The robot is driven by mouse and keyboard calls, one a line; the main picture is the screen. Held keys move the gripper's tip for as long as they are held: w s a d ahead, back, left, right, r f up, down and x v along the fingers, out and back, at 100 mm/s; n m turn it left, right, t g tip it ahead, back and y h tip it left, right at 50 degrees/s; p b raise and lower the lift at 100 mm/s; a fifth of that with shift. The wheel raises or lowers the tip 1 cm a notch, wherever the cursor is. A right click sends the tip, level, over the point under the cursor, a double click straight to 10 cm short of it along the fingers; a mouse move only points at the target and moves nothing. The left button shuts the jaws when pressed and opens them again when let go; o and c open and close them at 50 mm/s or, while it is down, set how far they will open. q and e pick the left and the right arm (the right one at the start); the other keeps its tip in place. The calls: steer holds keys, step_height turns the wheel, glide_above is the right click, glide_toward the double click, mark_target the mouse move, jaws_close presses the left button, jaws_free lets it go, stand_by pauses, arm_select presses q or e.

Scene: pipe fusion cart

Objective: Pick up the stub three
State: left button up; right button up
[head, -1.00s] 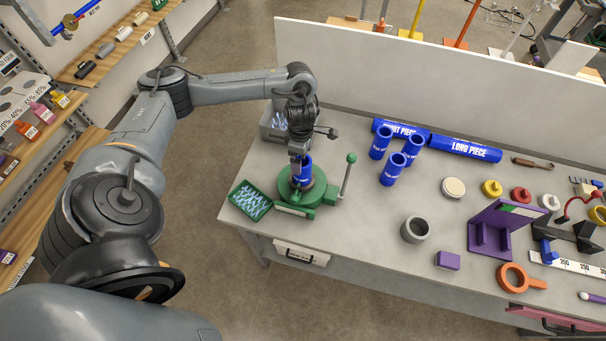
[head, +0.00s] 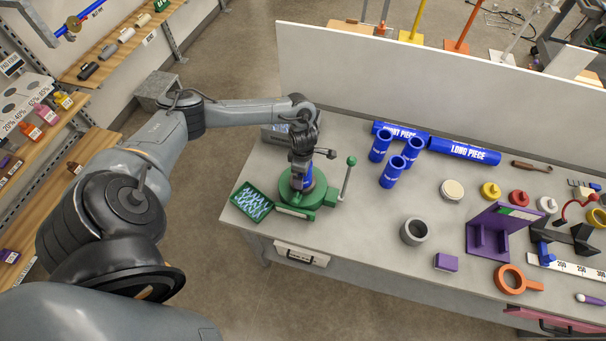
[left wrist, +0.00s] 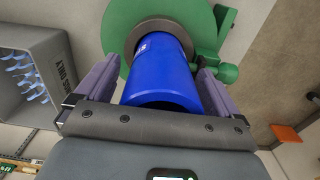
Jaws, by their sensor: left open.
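A blue stub (left wrist: 162,72) stands upright in the round green fixture (left wrist: 118,22) in the left wrist view. In the head view the stub (head: 308,173) is mostly hidden by my left gripper (head: 301,180), which is above the green fixture (head: 318,196). In the left wrist view, the fingers of my left gripper (left wrist: 158,88) are open, one on each side of the stub. Three more blue stubs (head: 391,171) stand on the table to the right. I cannot read which stub is number three. My right gripper is not in view.
Blue long pieces (head: 464,150) lie along the back panel. A grey ring (head: 414,231) stands mid-table.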

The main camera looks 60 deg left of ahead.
arm_select(q)
steer(key=shift+c, duration=0.2)
steer(key=c, duration=1.1)
steer(key=shift+c, duration=0.2)
steer(key=shift+r, duration=0.15)
